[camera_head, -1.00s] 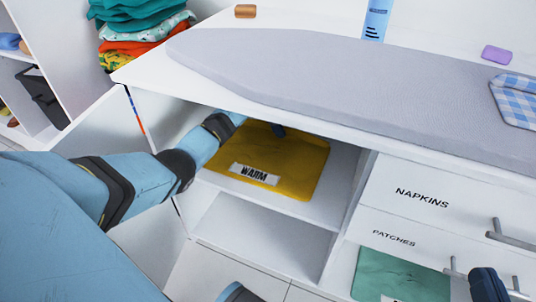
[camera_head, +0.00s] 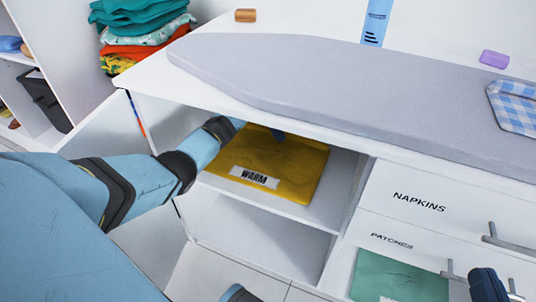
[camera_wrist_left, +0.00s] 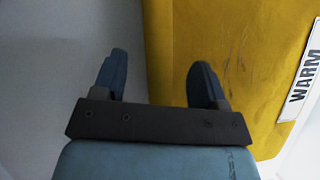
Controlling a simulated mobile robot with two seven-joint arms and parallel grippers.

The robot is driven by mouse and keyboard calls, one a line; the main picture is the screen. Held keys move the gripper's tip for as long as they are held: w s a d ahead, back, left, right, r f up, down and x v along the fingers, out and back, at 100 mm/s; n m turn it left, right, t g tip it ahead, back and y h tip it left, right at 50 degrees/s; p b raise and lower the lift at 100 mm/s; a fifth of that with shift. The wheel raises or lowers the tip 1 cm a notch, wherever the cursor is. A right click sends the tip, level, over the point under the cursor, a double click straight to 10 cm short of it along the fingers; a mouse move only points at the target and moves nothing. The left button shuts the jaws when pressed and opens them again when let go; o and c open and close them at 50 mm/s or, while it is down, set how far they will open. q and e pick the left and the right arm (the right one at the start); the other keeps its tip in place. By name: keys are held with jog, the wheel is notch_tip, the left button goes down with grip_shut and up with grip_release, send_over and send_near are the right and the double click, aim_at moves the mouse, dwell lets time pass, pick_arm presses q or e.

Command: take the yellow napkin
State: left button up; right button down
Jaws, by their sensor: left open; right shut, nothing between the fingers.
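A flat yellow piece (camera_head: 285,165) with a white WARM label lies on the upper shelf of the open compartment under the board. I cannot tell whether it is the yellow napkin; no other clear napkin in yellow shows. It also fills the right of the left wrist view (camera_wrist_left: 255,60). My left arm reaches into the compartment, and its gripper is mostly hidden in the head view. In the left wrist view my left gripper (camera_wrist_left: 158,82) is open and empty, one finger over the yellow piece, the other over grey. My right gripper (camera_head: 487,287) is shut beside a drawer handle.
A closed drawer labelled NAPKINS (camera_head: 405,210) is right of the compartment. Below it, a drawer labelled PATCHES (camera_head: 390,242) shows a green panel (camera_head: 400,280). An ironing board (camera_head: 340,85) covers the top, with a blue checked cloth (camera_head: 515,106). Folded clothes (camera_head: 140,35) stand at back left.

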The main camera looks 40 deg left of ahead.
pick_arm(q)
jog(key=shift+c, duration=0.2)
grip_shut()
